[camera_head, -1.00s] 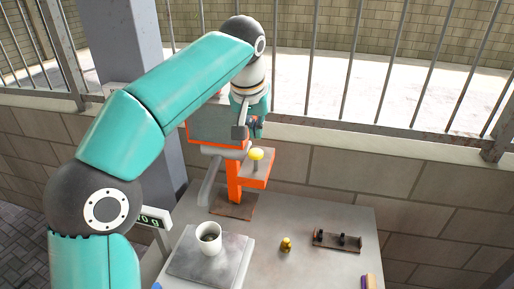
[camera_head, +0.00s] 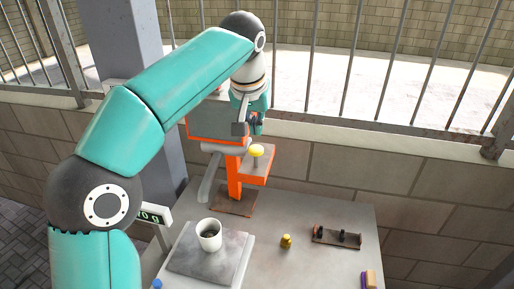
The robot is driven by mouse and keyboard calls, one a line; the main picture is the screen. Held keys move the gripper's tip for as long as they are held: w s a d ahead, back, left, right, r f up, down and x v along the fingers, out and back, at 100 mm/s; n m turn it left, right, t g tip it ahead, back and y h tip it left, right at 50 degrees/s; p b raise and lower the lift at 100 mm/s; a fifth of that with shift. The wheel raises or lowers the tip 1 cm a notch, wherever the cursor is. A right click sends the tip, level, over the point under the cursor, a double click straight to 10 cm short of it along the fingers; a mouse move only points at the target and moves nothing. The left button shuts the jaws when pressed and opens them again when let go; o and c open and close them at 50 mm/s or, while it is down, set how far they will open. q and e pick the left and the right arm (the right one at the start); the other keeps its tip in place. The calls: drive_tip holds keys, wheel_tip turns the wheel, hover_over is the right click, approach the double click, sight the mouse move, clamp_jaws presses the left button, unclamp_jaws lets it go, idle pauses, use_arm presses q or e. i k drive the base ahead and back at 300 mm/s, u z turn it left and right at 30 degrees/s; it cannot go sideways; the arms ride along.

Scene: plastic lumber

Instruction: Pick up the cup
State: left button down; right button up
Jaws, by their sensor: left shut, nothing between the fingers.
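The white cup (camera_head: 209,236) stands upright on the flat grey plate of a scale (camera_head: 190,262) at the front left of the table. Its inside looks dark, and I cannot tell what is in it. My left arm arches over from the left. My left gripper (camera_head: 250,128) is shut and empty, in front of the orange machine, above and behind the cup and well apart from it. The wrist hides part of the gripper. My right gripper is not in view.
An orange machine (camera_head: 234,180) with a yellow knob (camera_head: 257,151) stands at the back. A small brass weight (camera_head: 286,241) and a dark rack (camera_head: 338,237) sit right of the cup. A purple and orange object (camera_head: 369,280) lies at the front right. The grey table (camera_head: 300,205) is clear between them.

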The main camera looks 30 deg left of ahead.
sight(208, 230)
drive_tip(key=k, duration=1)
